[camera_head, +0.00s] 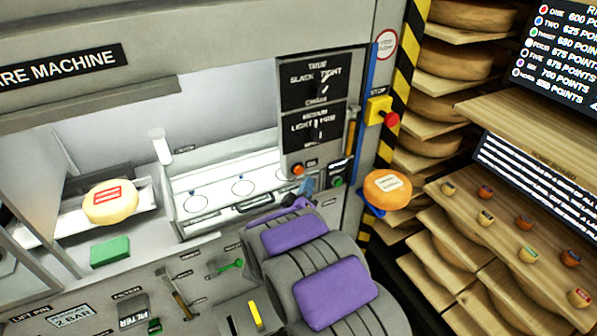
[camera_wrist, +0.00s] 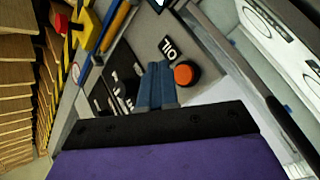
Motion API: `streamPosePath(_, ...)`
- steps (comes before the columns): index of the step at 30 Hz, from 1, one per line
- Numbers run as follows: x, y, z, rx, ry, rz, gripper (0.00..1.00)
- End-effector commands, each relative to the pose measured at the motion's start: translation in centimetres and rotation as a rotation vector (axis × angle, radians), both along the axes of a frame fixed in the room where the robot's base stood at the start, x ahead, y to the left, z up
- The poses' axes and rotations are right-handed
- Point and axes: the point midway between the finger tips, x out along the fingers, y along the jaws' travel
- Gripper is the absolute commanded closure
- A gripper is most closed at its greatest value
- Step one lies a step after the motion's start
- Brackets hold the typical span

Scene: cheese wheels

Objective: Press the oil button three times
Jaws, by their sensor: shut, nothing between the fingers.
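The oil button is a round orange button (camera_head: 297,170) at the bottom of the grey control panel, beside a small black OIL label (camera_head: 312,163). In the wrist view the orange button (camera_wrist: 184,74) is just right of the fingertips, with the label (camera_wrist: 168,47) above it. My gripper (camera_head: 307,184) has blue fingers, shut and empty, just below and right of the button in the head view. The fingers also show in the wrist view (camera_wrist: 156,72). I cannot tell whether they touch the button, which looks uncovered.
A green button (camera_head: 338,182) is close right of my gripper. A red stop button (camera_head: 391,119) sits on a yellow box further right. An orange cheese wheel (camera_head: 387,188) is near my arm. A pale cheese wheel (camera_head: 110,202) lies left. Shelves of cheese stand at right.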

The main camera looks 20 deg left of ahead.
Motion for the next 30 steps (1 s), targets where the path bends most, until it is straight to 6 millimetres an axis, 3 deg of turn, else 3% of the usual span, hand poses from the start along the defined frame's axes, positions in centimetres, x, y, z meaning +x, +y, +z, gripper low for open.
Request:
streamPosePath(10, -1.7, -2.0, 0.2, 0.001, -0.003, 0.000, 1.00)
streamPosePath(30, -1.8, -2.1, 0.1, 0.000, -0.002, -0.001, 1.00)
